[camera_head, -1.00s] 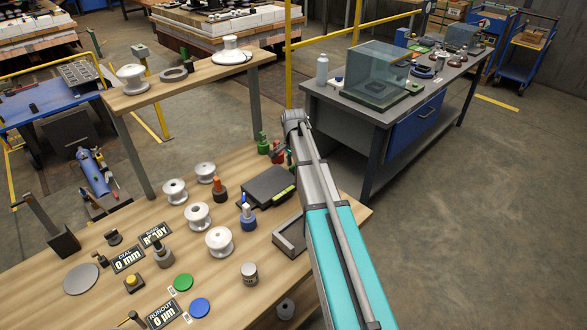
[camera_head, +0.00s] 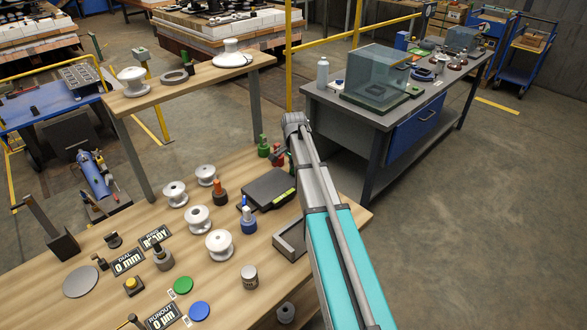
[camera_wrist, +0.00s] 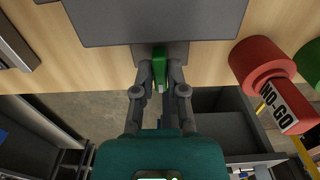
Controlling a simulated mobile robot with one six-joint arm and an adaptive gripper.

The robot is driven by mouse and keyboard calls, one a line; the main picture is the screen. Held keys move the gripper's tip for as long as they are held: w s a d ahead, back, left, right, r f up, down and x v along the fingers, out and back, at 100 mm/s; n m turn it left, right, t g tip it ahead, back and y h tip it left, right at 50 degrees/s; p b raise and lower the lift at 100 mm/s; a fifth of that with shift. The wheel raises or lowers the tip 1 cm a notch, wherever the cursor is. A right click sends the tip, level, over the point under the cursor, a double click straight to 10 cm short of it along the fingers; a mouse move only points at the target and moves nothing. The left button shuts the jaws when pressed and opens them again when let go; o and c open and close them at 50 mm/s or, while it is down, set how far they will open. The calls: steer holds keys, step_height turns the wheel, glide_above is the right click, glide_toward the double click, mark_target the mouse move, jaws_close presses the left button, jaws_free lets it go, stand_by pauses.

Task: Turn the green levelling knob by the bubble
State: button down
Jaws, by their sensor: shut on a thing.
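The green knob (camera_wrist: 159,68) is upright in the wrist view, a narrow green piece at the edge of a flat dark plate (camera_wrist: 155,20). My gripper (camera_wrist: 160,78) is shut on it, with one finger on each side. The plate looks like the dark slab (camera_head: 268,188) on the wooden bench. I cannot make out a bubble clearly in either view.
A red NO-GO gauge (camera_wrist: 265,70) stands close on the right in the wrist view, with a green gauge (camera_wrist: 311,62) beyond it. White insulators (camera_head: 198,218) and a blue-based tool (camera_head: 248,220) stand on the bench. A grey tray (camera_head: 290,240) lies near its front edge.

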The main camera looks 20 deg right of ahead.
steer(key=shift+m, duration=0.4)
steer(key=m, duration=0.9)
steer(key=shift+s, duration=0.1)
stand_by(0.4)
steer(key=c, duration=0.7)
jaws_free()
steer(key=shift+r, duration=0.1)
